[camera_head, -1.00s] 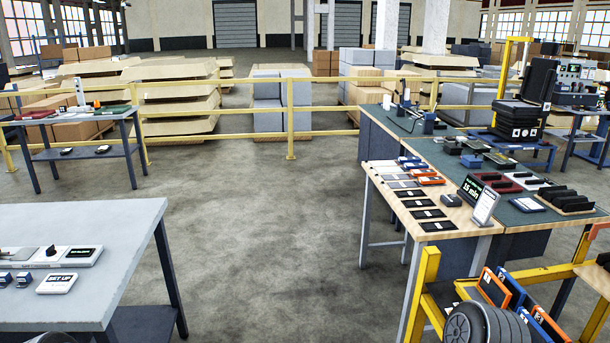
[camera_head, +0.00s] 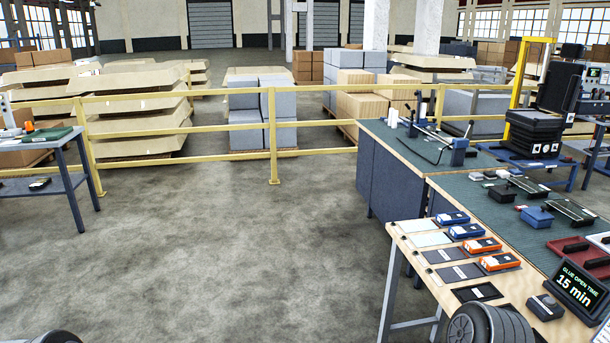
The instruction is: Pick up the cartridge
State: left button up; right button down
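I cannot tell for sure which item is the cartridge. On the wooden-topped bench (camera_head: 425,275) at the right lie small blue-and-white boxes (camera_head: 452,218) and orange-and-white boxes (camera_head: 482,245), in a row beside flat dark and pale pads. A dark small block (camera_head: 545,307) lies nearer, beside a black sign (camera_head: 580,285) reading "GLUE OPEN TIME 15 min". Neither of my grippers is in view. Dark ribbed round parts, seemingly of my own arms, show at the bottom edge and cover the bench's near corner.
A green-topped bench (camera_head: 480,202) adjoins behind, with a blue box (camera_head: 537,217) and a lever tool (camera_head: 458,150). A yellow railing (camera_head: 272,130) crosses the back. A small table (camera_head: 75,160) stands at left. The floor (camera_head: 230,250) between is clear.

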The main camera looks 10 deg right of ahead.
aim_at(423, 109)
jog(key=i, duration=2.55)
jog(key=i+z, duration=0.3)
jog(key=i, duration=0.25)
jog(key=i+z, duration=0.3)
jog(key=i, duration=0.25)
jog(key=i+j+z, duration=0.3)
jog(key=i, duration=0.25)
jog(key=i+l+z, duration=0.25)
jog(key=i+z, duration=0.2)
jog(key=i+l, duration=0.05)
jog(key=i, duration=0.05)
